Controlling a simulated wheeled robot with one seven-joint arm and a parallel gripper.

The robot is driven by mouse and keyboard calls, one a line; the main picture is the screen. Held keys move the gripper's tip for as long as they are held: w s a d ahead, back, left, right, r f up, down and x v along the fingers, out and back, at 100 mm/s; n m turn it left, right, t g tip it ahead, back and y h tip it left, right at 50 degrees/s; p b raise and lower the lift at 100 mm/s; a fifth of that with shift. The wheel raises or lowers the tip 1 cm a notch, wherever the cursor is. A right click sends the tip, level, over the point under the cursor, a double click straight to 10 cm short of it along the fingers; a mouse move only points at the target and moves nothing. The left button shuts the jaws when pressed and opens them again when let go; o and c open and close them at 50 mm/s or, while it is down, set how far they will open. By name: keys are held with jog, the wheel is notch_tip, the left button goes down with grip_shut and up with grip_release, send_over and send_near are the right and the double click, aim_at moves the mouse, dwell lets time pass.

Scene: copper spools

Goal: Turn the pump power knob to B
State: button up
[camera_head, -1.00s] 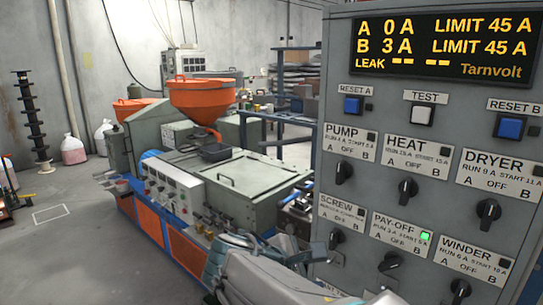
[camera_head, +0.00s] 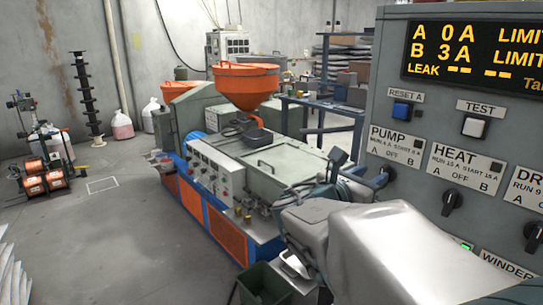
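The pump knob (camera_head: 385,173) is a dark rotary knob under the PUMP label (camera_head: 396,144) on the grey panel. The label marks A, OFF and B from left to right. The knob is partly hidden and its pointer direction is unclear. My gripper (camera_head: 354,172) is beside the knob, at its left; dark parts of it show above my pale arm, which hides the rest. I cannot tell whether its fingers touch the knob or how wide they are. The display (camera_head: 470,50) reads A 0 A and B 3 A.
The heat knob (camera_head: 452,202) sits to the right, with the blue RESET A button (camera_head: 401,110) and white TEST button (camera_head: 473,127) above. A green machine with an orange hopper (camera_head: 246,86) stands behind. A dark bin (camera_head: 263,284) is at lower middle.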

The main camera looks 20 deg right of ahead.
aim_at(383, 169)
jog(key=p+x, duration=0.1)
jog(key=x, duration=0.4)
jog(key=shift+w+d, duration=0.1)
jog(key=shift+d, duration=0.25)
grip_shut()
